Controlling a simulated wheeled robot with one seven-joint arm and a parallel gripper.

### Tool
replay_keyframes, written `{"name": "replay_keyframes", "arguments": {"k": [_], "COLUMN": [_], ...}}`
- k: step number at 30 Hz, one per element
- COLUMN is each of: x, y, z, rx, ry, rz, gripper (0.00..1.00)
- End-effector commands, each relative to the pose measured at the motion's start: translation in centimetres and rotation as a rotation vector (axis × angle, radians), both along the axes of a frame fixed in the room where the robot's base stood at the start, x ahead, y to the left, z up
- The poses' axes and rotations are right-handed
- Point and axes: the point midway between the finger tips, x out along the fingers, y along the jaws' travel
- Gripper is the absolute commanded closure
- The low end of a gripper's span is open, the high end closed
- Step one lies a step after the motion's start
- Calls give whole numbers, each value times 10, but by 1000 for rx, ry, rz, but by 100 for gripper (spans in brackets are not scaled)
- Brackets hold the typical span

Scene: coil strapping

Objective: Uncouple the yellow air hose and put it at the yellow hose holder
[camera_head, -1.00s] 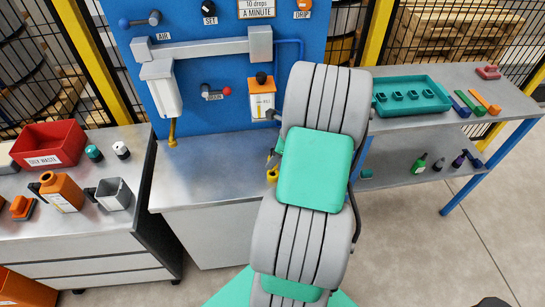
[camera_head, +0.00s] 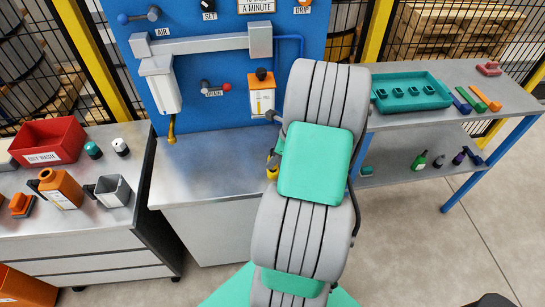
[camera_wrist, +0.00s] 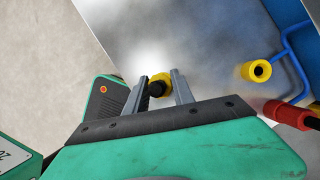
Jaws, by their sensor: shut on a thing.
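In the wrist view my gripper (camera_wrist: 160,78) is shut on a short yellow hose end with a black tip (camera_wrist: 161,79), between its two grey fingers. The hose behind it is not visible. A yellow ring on a bent blue rod (camera_wrist: 257,70), which looks like the yellow hose holder, is to the right, apart from the gripper. In the head view my arm hides the gripper. A small yellow piece (camera_head: 272,173) shows at the arm's left edge; I cannot tell whether it is the hose or the holder.
A red cylindrical piece (camera_wrist: 287,114) is close to the gripper's right side in the wrist view. In the head view, the blue panel (camera_head: 225,105) stands behind the grey bench (camera_head: 215,165). A side table (camera_head: 440,120) with a teal tray (camera_head: 413,100) is at the right.

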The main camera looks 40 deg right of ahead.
Motion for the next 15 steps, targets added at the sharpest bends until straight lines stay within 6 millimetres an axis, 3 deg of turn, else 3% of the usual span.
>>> {"name": "replay_keyframes", "arguments": {"k": [15], "x": [0], "y": [0], "z": [-16], "rx": [0], "ry": [0], "rz": [1], "gripper": [100]}}
